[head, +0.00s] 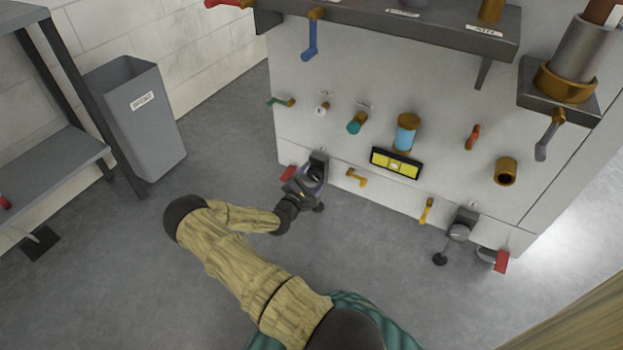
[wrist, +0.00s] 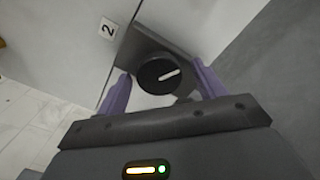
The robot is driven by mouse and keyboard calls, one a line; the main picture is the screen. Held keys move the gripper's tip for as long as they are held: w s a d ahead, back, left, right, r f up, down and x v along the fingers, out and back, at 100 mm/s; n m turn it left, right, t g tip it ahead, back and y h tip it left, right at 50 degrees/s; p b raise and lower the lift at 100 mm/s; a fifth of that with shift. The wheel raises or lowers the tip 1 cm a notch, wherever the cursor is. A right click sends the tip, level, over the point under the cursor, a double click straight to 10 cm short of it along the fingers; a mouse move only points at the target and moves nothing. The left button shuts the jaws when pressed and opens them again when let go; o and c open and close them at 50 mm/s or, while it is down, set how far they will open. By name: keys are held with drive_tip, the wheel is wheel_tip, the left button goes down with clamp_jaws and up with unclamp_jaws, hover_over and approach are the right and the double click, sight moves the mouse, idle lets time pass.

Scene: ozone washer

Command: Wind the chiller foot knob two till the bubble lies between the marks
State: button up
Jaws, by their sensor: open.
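Foot knob two is a round black knob (wrist: 158,77) with a white pointer line, on a dark bracket beside a label "2" (wrist: 107,29) in the wrist view. My gripper (wrist: 161,70) is open, its purple fingers on either side of the knob; I cannot tell whether they touch it. In the head view my gripper (head: 312,181) is at the chiller's lower left corner and largely hides this knob. The yellow level (head: 396,163) in a black frame is on the chiller's front panel (head: 340,90); its bubble and marks are too small to read.
A second foot knob (head: 459,232) is at the chiller's lower right, near a red tab (head: 502,262). Several handles and fittings stick out of the panel, including a yellow one (head: 356,178) close to my gripper. A grey bin (head: 140,115) stands left. The floor in front is clear.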

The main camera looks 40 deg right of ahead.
drive_tip(key=p+v, duration=0.7)
drive_tip(key=v, duration=1)
drive_tip(key=shift+s+a, duration=0.2)
